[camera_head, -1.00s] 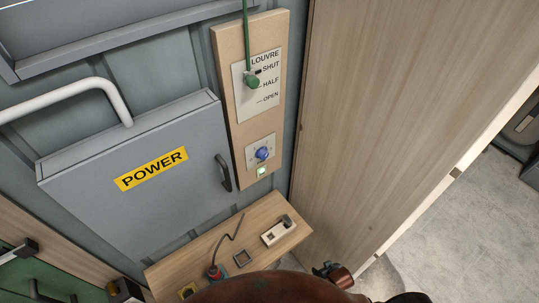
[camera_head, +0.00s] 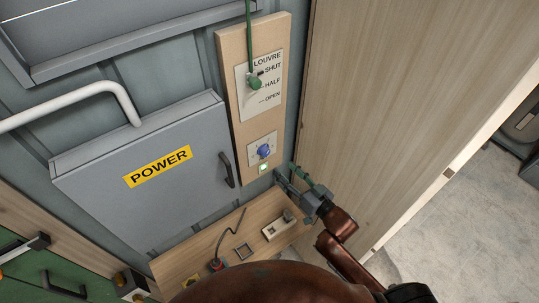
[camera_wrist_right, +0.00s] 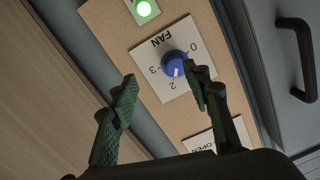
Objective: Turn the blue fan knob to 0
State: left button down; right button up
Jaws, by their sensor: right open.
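The blue fan knob (camera_head: 264,151) sits on a white dial plate low on the wooden wall panel. In the right wrist view the knob (camera_wrist_right: 174,65) shows a white mark pointing toward the 2; the 0 and 3 are also readable. My right gripper (camera_head: 286,172) is open and empty, below and right of the knob in the head view. In the wrist view its green fingers (camera_wrist_right: 166,80) are spread, one nearer the 0 side and one beyond the plate's left edge. I cannot tell whether either touches the knob. My left gripper is not in view.
A lit green button (camera_head: 263,168) is beside the knob. The louvre lever (camera_head: 255,83) is above it. The grey POWER cabinet (camera_head: 150,170) stands left, a wooden shelf (camera_head: 215,245) with small fixtures below, and a tall wooden panel (camera_head: 390,90) right.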

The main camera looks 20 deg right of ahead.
aim_at(267, 154)
jog(key=shift+y, duration=0.6)
jog(key=w+a, duration=0.1)
jog(key=w, duration=0.1)
jog(key=w+a+r, duration=0.1)
jog(key=w+a, duration=0.1)
jog(key=w+a+r+p, duration=0.1)
jog(key=w, duration=0.2)
jog(key=shift+a, duration=0.2)
jog(key=shift+c, duration=0.7)
jog(key=c, duration=1)
jog(key=shift+n, duration=0.4)
